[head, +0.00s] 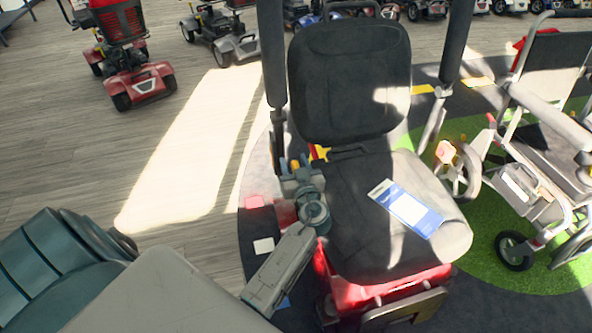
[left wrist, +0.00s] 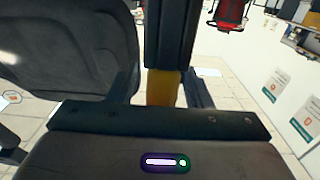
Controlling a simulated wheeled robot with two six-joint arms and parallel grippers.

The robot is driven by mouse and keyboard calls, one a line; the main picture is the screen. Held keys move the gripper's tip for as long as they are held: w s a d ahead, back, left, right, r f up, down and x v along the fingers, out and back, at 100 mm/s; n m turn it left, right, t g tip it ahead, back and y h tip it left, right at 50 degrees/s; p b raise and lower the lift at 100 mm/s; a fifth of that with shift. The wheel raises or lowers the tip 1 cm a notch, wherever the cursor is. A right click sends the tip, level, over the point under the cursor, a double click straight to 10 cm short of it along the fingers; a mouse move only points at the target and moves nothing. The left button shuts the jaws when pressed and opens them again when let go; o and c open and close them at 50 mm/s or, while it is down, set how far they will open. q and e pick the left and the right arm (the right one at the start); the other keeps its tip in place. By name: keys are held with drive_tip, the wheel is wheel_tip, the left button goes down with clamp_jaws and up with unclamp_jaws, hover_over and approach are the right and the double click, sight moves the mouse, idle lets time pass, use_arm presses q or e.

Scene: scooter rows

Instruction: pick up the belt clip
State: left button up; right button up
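I cannot clearly make out the belt clip. A small yellow and red piece (head: 319,152) lies at the back left corner of the scooter seat (head: 352,200), by the backrest (head: 350,75). My left gripper (head: 296,168) is beside the seat's left edge, just left of that piece. A yellow-orange part shows at its fingertips. In the left wrist view a yellow-orange upright part (left wrist: 162,88) stands between my dark fingers, which are apart. Whether they touch it, I cannot tell. My right gripper is in neither view.
A blue and white leaflet (head: 407,208) lies on the seat. Raised dark armrests (head: 271,55) flank the backrest. A wheelchair (head: 540,140) stands at the right. A red scooter (head: 130,70) stands at the far left. The wooden floor (head: 180,125) at left is clear.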

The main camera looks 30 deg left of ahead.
use_arm(q)
clamp_jaws()
